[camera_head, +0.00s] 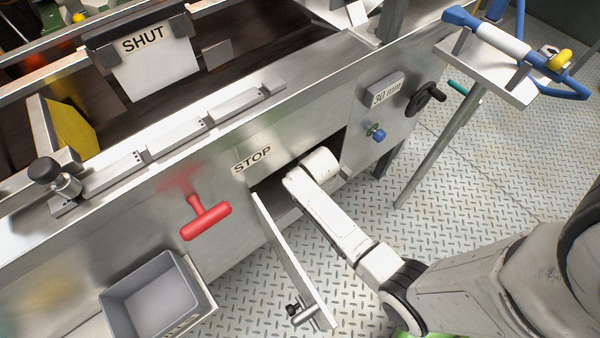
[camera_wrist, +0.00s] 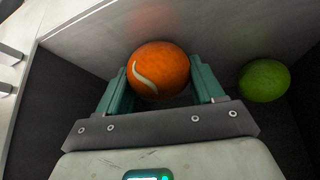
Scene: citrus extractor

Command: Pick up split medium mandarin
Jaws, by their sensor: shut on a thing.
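The split mandarin (camera_wrist: 158,68) is orange with a pale curved split on its skin, and it shows in the wrist view. My gripper (camera_wrist: 158,82) is shut on it, with one green finger on each side. The mandarin sits between the fingertips, inside a dark-floored compartment close to a pale metal wall. Whether it touches the floor I cannot tell. In the head view my arm reaches into the open hatch under the STOP label (camera_head: 252,160), and the gripper and mandarin are hidden there.
A green fruit (camera_wrist: 264,80) lies to the right of my gripper in the compartment. The open hatch door (camera_head: 290,262) stands left of my arm. A red T-handle (camera_head: 206,218) and a grey bin (camera_head: 150,298) are further left. Patterned metal floor lies to the right.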

